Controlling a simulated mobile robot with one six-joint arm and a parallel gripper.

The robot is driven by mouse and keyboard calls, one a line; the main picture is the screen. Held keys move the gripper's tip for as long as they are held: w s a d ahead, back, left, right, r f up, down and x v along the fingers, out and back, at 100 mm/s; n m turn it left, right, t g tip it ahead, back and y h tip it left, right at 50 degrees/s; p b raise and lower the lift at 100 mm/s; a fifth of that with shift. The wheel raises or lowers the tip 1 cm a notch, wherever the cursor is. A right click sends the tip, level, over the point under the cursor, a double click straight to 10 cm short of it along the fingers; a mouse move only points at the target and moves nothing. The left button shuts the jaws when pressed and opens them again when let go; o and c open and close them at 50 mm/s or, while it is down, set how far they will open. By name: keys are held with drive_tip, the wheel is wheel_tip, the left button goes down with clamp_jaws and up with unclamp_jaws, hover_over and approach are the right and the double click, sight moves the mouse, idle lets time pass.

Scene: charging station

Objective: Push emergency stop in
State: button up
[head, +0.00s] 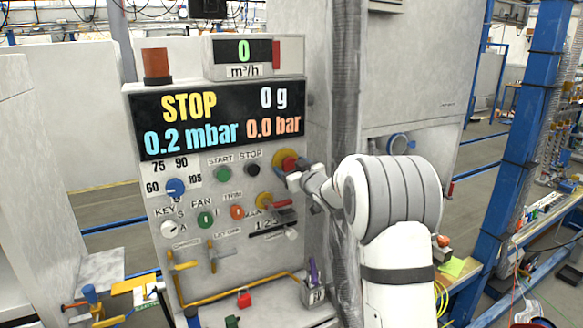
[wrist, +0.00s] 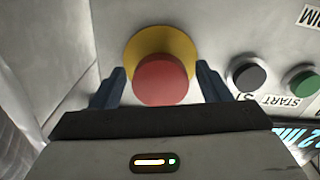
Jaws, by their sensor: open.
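The emergency stop is a red mushroom button (head: 286,160) on a yellow round base, at the right side of the control panel (head: 150,215) in the head view. In the wrist view the red button (wrist: 160,80) and its yellow base (wrist: 160,40) are large and centred. My gripper (wrist: 160,85) is open, with one dark blue finger on each side of the button. In the head view my gripper (head: 287,175) is right in front of the button and partly covers it. I cannot tell whether it touches the button.
A black stop button (head: 252,169) and a green start button (head: 223,174) sit left of the emergency stop. A red-handled yellow switch (head: 268,201) is below. A display (head: 220,117) is above. A wrapped vertical pipe (head: 345,90) stands to the right.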

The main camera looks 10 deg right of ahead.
drive_tip(key=b+v, duration=0.1)
drive_tip(key=v, duration=0.6)
drive_tip(key=shift+r, duration=0.1)
drive_tip(key=s+f+m+g+h, duration=0.2)
drive_tip(key=s+f+g, duration=0.2)
drive_tip(key=s, duration=1)
drive_tip(key=s+a+f+m+g+h, duration=0.1)
drive_tip(key=s+f+g, duration=0.3)
drive_tip(key=s, duration=1.1)
drive_tip(key=s+f+m+g+h, duration=0.2)
drive_tip(key=s+f+g, duration=0.2)
drive_tip(key=s, duration=1)
drive_tip(key=shift+s+a+f+m+g+h, duration=0.15)
drive_tip(key=shift+s+a+m+g+h, duration=0.2)
drive_tip(key=shift+g, duration=0.85)
